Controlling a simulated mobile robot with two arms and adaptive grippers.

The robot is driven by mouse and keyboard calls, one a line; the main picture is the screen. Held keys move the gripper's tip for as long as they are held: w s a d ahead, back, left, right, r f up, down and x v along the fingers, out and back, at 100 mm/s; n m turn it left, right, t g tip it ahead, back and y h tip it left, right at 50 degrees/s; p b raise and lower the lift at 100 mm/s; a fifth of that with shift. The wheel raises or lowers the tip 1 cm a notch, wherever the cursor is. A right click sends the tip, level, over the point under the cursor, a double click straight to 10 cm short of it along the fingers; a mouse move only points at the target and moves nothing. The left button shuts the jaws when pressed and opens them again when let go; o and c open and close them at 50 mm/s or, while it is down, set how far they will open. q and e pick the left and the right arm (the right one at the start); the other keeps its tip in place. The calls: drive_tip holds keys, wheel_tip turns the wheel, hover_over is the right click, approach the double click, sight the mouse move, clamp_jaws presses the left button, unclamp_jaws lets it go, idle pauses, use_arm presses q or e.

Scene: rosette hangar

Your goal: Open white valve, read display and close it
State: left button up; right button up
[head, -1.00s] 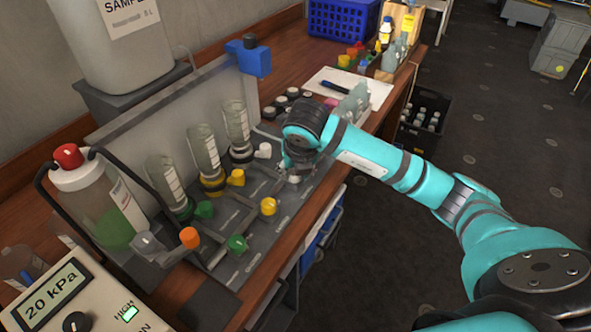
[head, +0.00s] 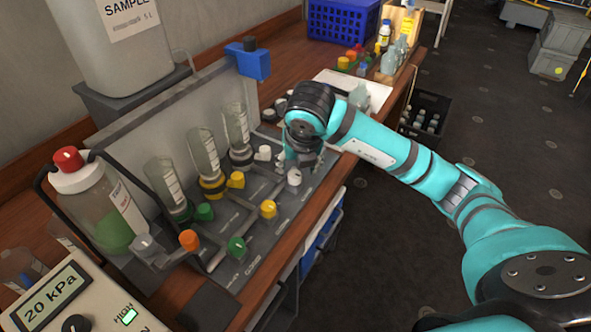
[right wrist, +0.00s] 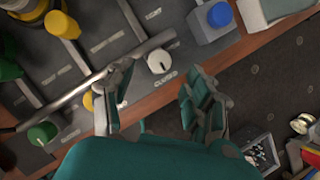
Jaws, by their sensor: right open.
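A white valve knob (head: 294,177) stands at the front right of the grey valve board (head: 262,228). The same knob shows in the right wrist view (right wrist: 160,61), with a marker line and a label reading CLOSED beside it. A second white knob (head: 263,153) sits by the rearmost funnel. My right gripper (head: 304,160) is open just behind the front white knob. In the right wrist view its spread fingers (right wrist: 157,84) are on either side below the knob, apart from it and empty. The display (head: 52,293) at the lower left reads 20 kPa. My left gripper is out of view.
A bottle with a red cap (head: 92,200) stands at the left. Dark floor lies right of the bench edge.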

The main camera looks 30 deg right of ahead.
drive_tip(key=v, duration=0.6)
drive_tip(key=shift+r, duration=0.4)
drive_tip(key=shift+s+f, duration=0.1)
drive_tip(key=shift+s, duration=0.1)
